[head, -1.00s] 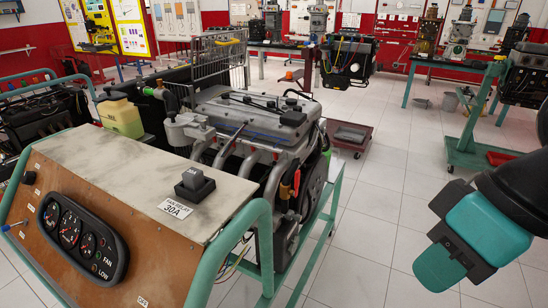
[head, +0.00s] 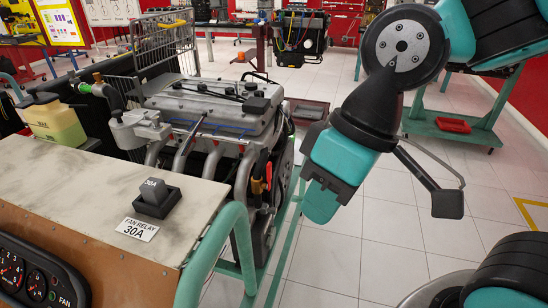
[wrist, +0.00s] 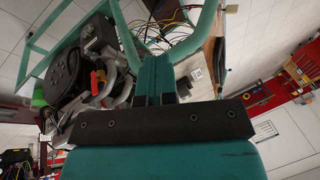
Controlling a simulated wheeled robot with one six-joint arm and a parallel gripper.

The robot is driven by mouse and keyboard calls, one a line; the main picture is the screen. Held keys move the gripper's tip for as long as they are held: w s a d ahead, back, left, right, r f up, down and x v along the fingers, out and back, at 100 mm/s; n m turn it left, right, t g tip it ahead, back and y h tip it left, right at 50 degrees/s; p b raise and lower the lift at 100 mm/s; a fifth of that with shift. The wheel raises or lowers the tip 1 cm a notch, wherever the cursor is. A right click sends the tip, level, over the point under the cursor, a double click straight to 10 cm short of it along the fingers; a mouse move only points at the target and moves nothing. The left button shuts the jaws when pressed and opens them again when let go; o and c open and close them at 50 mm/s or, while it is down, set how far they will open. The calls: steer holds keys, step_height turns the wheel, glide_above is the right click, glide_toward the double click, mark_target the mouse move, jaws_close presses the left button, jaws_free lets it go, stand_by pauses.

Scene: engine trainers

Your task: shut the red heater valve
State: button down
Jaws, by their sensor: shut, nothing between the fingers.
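The red heater valve (head: 268,175) shows as a small red handle at the front right corner of the engine, among hoses, with an orange part just beside it. In the wrist view a red-orange handle (wrist: 97,83) shows left of the fingers. My gripper (head: 320,204) is shut and empty, pointing down, to the right of the valve in the head view and apart from it. The shut teal fingers also show in the wrist view (wrist: 154,78). The valve's body is partly hidden by hoses.
The engine (head: 215,105) sits on a green frame behind a bench panel with a fan relay (head: 156,196). A green tube rail (head: 215,250) curves at the panel's right edge. Loose wires (wrist: 175,18) show in the wrist view.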

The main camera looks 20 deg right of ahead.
steer(key=w+a+r+y, duration=0.1)
steer(key=w+a+r, duration=0.15)
steer(key=w, duration=0.85)
steer(key=n+g+y+p, duration=0.2)
steer(key=n, duration=0.1)
glide_above(269, 177)
steer(key=w+d, duration=0.3)
step_height(269, 177, down, 4)
steer(key=w+d+f+n, duration=0.1)
steer(key=w+d+f, duration=0.4)
steer(key=d, duration=0.3)
steer(key=shift+f+n, duration=0.4)
steer(key=shift+f, duration=0.35)
steer(key=s+a+f, duration=0.5)
steer(key=a+f, duration=0.3)
steer(key=shift+b, duration=0.35)
